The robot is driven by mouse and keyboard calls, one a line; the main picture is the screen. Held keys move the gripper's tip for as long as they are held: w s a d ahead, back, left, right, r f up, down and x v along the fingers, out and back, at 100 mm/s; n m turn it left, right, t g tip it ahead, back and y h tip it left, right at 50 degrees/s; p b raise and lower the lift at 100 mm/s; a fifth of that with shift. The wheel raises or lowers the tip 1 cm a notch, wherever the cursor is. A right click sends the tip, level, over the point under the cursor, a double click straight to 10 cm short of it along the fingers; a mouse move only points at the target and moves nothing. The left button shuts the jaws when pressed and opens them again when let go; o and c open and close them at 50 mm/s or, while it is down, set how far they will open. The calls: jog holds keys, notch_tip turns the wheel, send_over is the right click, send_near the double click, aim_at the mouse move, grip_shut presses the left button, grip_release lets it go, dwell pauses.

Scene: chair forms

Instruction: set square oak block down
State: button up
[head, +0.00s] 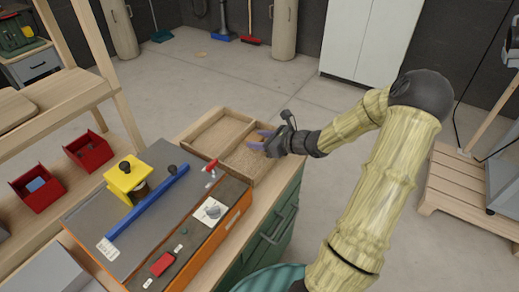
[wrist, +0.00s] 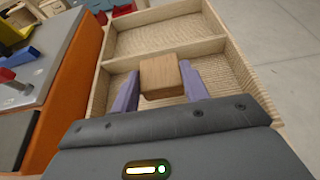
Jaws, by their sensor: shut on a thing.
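The square oak block (wrist: 161,73) is a small brown wooden block. In the wrist view it sits between the two purple fingers of my gripper (wrist: 160,82), which is shut on it. Behind it lies a pale wooden tray (wrist: 110,68) with two compartments. The block appears over the nearer compartment, close to the divider; I cannot tell whether it touches the tray floor. In the head view my gripper (head: 264,140) is over the tray (head: 190,139), at its right compartment. The block cannot be made out there.
A machine with an orange side (head: 212,250), blue fence (head: 148,202) and yellow guard (head: 127,178) stands left of the tray on the bench. Red bins (head: 88,151) sit on the left shelf. The tray's far compartment (wrist: 158,38) looks empty. Open floor lies behind the bench.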

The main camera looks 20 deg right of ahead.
jog(key=shift+f+b, duration=0.35)
jog(key=shift+f, duration=1.5)
jog(key=shift+f, duration=0.2)
jog(key=o, duration=1)
jog(key=shift+r, duration=0.1)
jog(key=shift+r, duration=0.15)
jog(key=p+v, duration=0.1)
jog(key=v, duration=1.1)
jog(key=shift+p, duration=0.3)
